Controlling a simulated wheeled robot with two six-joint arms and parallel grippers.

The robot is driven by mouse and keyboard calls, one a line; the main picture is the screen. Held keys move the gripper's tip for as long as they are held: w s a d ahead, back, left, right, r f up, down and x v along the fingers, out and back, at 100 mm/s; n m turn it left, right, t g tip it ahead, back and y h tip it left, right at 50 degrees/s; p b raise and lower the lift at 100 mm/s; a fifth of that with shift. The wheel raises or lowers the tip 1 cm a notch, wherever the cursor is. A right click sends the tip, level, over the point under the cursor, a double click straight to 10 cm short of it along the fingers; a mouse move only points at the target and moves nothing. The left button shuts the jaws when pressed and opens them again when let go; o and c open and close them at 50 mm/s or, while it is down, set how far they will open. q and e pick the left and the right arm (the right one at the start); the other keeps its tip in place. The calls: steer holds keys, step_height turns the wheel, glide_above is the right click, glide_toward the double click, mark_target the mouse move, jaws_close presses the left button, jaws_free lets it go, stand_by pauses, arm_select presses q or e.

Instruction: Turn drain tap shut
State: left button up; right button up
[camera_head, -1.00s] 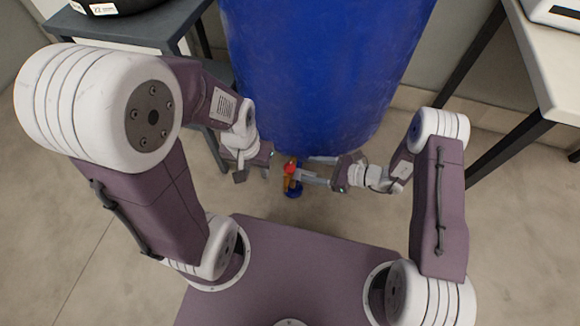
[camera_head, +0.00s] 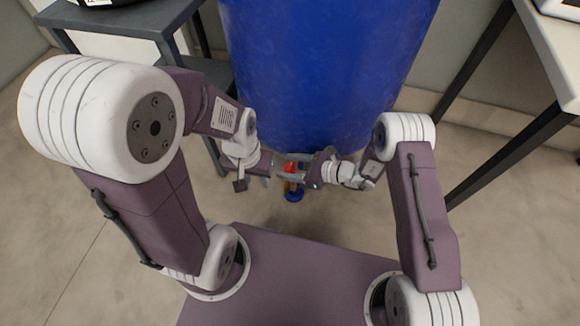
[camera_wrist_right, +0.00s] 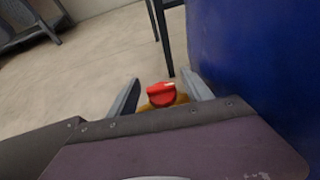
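The drain tap's red knob (camera_head: 290,168) sits on a brass-coloured body at the foot of the blue drum (camera_head: 320,80). The red knob (camera_wrist_right: 161,95) also shows in the right wrist view, with a pale mark on top. My right gripper (camera_head: 289,167) is open, its two fingers apart on either side of the knob. In the wrist view, gaps show between the knob and both fingers (camera_wrist_right: 163,92). My left gripper (camera_head: 253,182) is left of the tap, fingers apart and empty. The lower tap is partly hidden by my right gripper.
A blue round piece (camera_head: 294,196) is below the tap. A dark shelf (camera_head: 140,25) stands at the left and a pale-topped table (camera_head: 550,60) at the right. The floor between my base and the drum is otherwise clear.

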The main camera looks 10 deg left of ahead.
jaws_close()
steer(key=shift+n+g, duration=0.8)
steer(key=shift+g, duration=0.2)
steer(key=shift+o, duration=0.7)
jaws_free()
steer(key=p+v, duration=0.4)
steer(key=v, duration=0.4)
steer(key=shift+d+r+p, duration=0.1)
steer(key=shift+r+p, duration=0.1)
steer(key=shift+p, duration=0.2)
steer(key=shift+d, duration=0.45)
